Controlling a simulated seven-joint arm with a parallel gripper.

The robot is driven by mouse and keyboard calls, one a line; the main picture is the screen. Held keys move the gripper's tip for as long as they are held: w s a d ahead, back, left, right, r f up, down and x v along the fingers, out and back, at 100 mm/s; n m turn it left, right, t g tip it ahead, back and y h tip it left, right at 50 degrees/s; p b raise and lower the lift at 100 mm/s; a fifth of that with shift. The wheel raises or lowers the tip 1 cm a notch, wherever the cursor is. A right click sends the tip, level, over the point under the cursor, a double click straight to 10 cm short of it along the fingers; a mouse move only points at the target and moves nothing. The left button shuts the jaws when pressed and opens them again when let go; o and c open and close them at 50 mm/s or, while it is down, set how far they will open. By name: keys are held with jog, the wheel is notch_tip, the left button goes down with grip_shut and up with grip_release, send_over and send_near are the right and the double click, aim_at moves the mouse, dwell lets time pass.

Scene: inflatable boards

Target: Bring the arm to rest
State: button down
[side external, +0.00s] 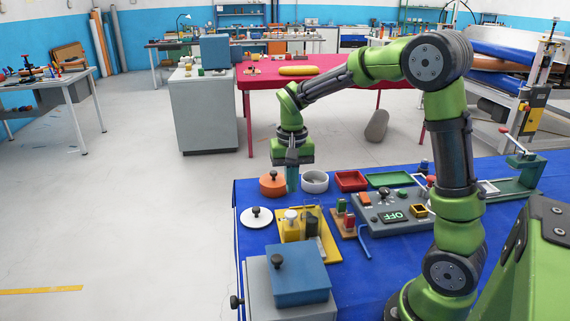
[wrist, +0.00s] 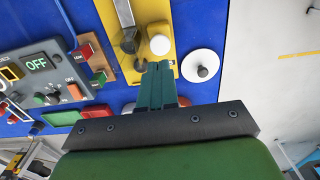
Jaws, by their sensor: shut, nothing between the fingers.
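My green arm reaches over a blue-topped table (side external: 350,285) in the side external view. My gripper (side external: 292,188) points down above the table's far left part, between an orange lidded pot (side external: 272,184) and a white ring-shaped bowl (side external: 314,181). Its teal fingers are closed together and hold nothing. In the wrist view the shut fingers (wrist: 157,70) show against a yellow board (wrist: 165,30). The fingertips seem clear of the objects, but their exact height above the table is hard to tell.
A white lid (side external: 256,217), a blue box (side external: 297,275), a control box reading OFF (side external: 395,212), a red tray (side external: 350,181) and a green tray (side external: 391,179) crowd the table. Open floor (side external: 130,220) lies to the left. A red table (side external: 340,80) stands behind.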

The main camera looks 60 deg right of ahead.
jog(key=shift+a+f, duration=0.1)
jog(key=shift+f, duration=0.15)
jog(key=s+a+r+n+t+y, duration=0.1)
jog(key=s+a+r+n+t, duration=0.1)
jog(key=s, duration=0.5)
jog(key=s+a+r+n+t+y, duration=0.1)
jog(key=s+a+r+n+t, duration=0.2)
jog(key=s+a+r+t, duration=0.2)
jog(key=s+a+r, duration=0.2)
jog(key=a, duration=0.2)
jog(key=shift+a+r, duration=0.15)
jog(key=shift+a, duration=0.1)
